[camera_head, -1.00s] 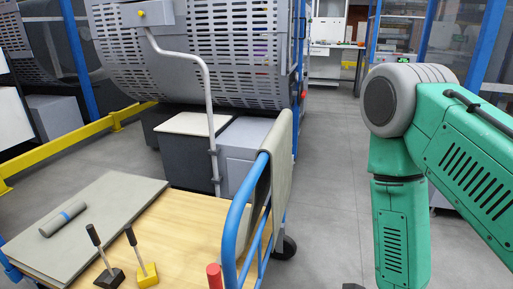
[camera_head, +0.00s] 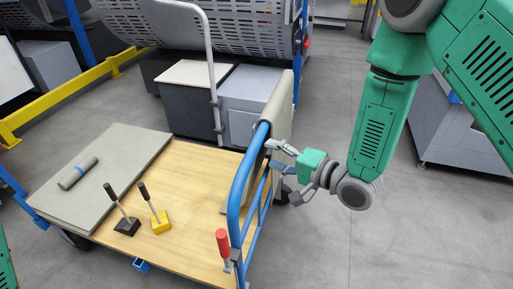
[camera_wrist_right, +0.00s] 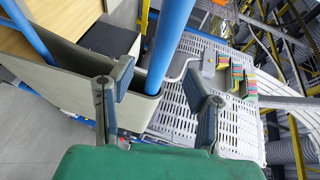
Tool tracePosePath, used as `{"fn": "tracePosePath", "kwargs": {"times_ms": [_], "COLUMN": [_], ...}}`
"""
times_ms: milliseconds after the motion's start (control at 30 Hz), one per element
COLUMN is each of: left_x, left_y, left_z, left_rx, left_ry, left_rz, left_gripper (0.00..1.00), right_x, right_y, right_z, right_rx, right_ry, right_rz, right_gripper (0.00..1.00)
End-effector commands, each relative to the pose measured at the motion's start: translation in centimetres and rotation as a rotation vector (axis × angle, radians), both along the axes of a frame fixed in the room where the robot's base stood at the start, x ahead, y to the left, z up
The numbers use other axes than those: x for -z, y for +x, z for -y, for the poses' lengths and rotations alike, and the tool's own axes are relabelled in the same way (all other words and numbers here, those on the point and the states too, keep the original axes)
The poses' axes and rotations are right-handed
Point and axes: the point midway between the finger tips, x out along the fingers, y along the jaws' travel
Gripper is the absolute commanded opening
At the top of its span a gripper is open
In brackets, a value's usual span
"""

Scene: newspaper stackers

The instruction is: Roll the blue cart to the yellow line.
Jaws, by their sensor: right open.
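The blue cart has a wooden deck (camera_head: 190,195) and a curved blue handle rail (camera_head: 238,195) at its right end. My right gripper (camera_head: 271,155) is open at the right side of this rail, near its upper end. In the right wrist view the blue rail (camera_wrist_right: 171,40) shows between the two open fingers (camera_wrist_right: 158,78); I cannot tell whether they touch it. A grey sheet (camera_head: 275,110) hangs over the far part of the rail. My left gripper is not in view. No yellow line shows on the floor.
The cart carries a grey board (camera_head: 105,180), a grey roll (camera_head: 78,173), a black-based lever (camera_head: 127,226), and a yellow-based one (camera_head: 160,222). A red grip (camera_head: 223,242) sits by the rail. A yellow barrier (camera_head: 60,92) stands left. The right floor (camera_head: 330,75) has free room.

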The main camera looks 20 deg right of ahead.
Motion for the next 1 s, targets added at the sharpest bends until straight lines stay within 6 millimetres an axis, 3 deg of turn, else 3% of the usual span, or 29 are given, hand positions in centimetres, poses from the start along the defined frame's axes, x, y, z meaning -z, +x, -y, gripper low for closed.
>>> {"fn": "tracePosePath", "kwargs": {"times_ms": [100, 300, 733, 867, 1000], "left_x": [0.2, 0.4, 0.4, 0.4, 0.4], "left_y": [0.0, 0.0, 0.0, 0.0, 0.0], "left_z": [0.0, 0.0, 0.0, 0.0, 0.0], "left_rx": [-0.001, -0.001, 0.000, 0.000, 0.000], "left_ry": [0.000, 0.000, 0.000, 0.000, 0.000], "left_rz": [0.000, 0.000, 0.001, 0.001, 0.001], "left_gripper": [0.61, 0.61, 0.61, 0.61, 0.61], "right_x": [0.5, 1.0, 1.1, 1.1, 1.2], "right_y": [2.0, 4.2, 5.0, 5.0, 5.0], "right_z": [-1.5, -2.7, -3.2, -3.3, -3.3], "right_rx": [-0.004, -0.002, 0.000, 0.000, -0.002], "right_ry": [-0.002, 0.001, 0.001, 0.000, 0.000], "right_rz": [0.003, 0.002, -0.001, -0.001, -0.003], "right_gripper": [0.44, 0.44, 0.44, 0.00, 0.00]}}
